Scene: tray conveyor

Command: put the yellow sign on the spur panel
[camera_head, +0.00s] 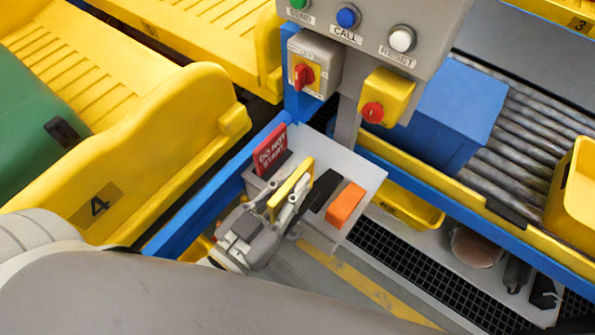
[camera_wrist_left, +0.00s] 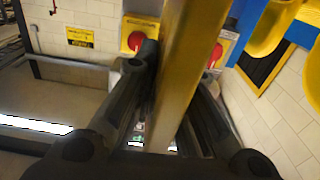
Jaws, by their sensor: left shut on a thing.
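My left gripper (camera_head: 290,203) is shut on the yellow sign (camera_head: 294,186), a thin plate that stands on edge between the fingers above a small grey shelf (camera_head: 359,170). In the left wrist view the sign (camera_wrist_left: 190,70) is a broad yellow strip between the dark fingers (camera_wrist_left: 170,110); its face cannot be read. A grey panel (camera_head: 424,38) with green, blue and white buttons labelled SEND, CALL and RESET is above the shelf. I cannot tell whether it is the spur panel. My right gripper is not in view.
A red DO NOT START sign (camera_head: 270,149), a black item (camera_head: 325,189) and an orange block (camera_head: 345,203) are on the shelf. A red rotary switch (camera_head: 303,77) and a yellow box with a red button (camera_head: 386,95) are above it. A blue crate (camera_head: 440,115) sits right, on rollers.

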